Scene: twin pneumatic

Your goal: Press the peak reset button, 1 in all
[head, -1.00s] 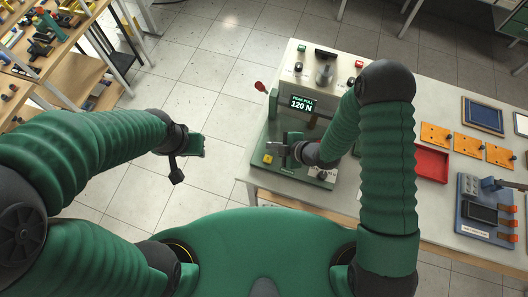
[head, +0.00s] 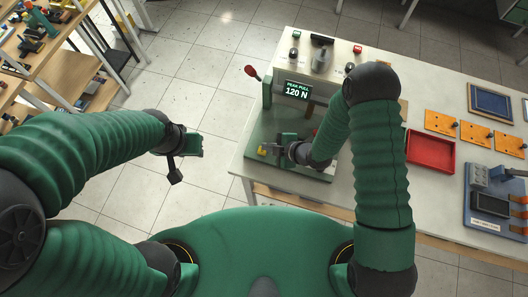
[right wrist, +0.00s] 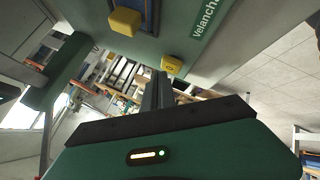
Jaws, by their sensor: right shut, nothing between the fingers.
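The green and white test machine (head: 260,128) stands on the table, its display (head: 297,90) reading "PEAK PULL 120 N". A yellow block (head: 262,150), possibly a button, sits at its front left; no readable label marks the peak reset button. My right gripper (head: 272,149) is shut and empty beside this block. In the right wrist view my right gripper's fingers (right wrist: 158,92) are together, with yellow blocks above left (right wrist: 125,21) and just above right (right wrist: 173,65). I cannot tell whether they touch. My left gripper (head: 196,146) hangs over the floor, away from the machine; its jaw state is unclear.
A red-knobbed lever (head: 251,71) stands at the machine's left. A red tray (head: 431,152), orange plates (head: 474,133) and a blue fixture (head: 490,205) lie on the table to the right. My right forearm hides part of the machine. Open floor lies left of the table.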

